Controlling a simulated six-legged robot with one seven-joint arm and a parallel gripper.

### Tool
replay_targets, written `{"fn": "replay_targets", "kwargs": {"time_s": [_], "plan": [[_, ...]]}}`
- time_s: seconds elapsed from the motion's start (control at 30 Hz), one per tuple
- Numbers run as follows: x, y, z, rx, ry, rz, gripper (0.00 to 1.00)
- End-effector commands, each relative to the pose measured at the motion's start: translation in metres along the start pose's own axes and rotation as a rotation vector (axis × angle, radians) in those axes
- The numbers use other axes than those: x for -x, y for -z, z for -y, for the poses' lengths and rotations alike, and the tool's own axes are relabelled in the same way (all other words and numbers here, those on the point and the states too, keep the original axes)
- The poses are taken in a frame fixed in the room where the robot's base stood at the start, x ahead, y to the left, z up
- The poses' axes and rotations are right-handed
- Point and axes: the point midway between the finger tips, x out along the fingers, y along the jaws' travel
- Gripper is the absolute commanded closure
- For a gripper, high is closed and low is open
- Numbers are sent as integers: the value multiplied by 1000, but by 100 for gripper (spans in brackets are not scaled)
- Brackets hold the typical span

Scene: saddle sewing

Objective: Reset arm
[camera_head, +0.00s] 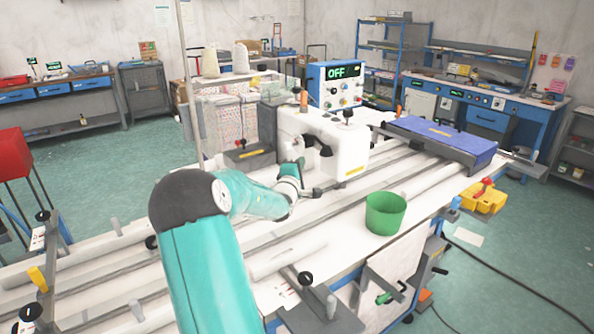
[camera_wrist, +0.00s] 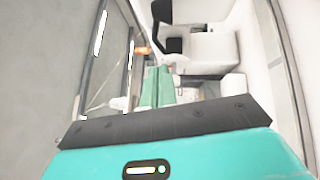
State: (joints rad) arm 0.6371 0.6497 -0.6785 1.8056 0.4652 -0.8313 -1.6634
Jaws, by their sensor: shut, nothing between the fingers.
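My teal arm (camera_head: 215,250) reaches from the bottom of the head view over the long work table (camera_head: 345,242). Its wrist end is close to the white sewing machine head (camera_head: 345,150); I cannot tell from this view whether they touch. The fingertips are hard to make out there. In the wrist view my gripper (camera_wrist: 158,72) shows as two pale green fingers side by side, shut and holding nothing. White and dark machine-like parts (camera_wrist: 205,45) lie beyond the fingers.
A green bin (camera_head: 385,214) stands on the table right of my arm. A blue control box (camera_head: 333,85) reads OFF behind the machine. A blue padded piece (camera_head: 440,138) lies at the right. Rails and clamps line the table.

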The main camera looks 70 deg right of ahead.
Motion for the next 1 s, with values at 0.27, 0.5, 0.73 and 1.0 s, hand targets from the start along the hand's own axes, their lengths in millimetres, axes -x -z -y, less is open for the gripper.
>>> {"fn": "replay_targets", "kwargs": {"time_s": [0.27, 0.5, 0.73, 1.0], "plan": [[28, -2, 0, -1, 0, -1, 100], [29, -1, 0, 0, 0, 0, 100], [51, 35, -8, -145, 91, -75, 100], [165, 150, -39, -569, 476, -333, 100]]}}
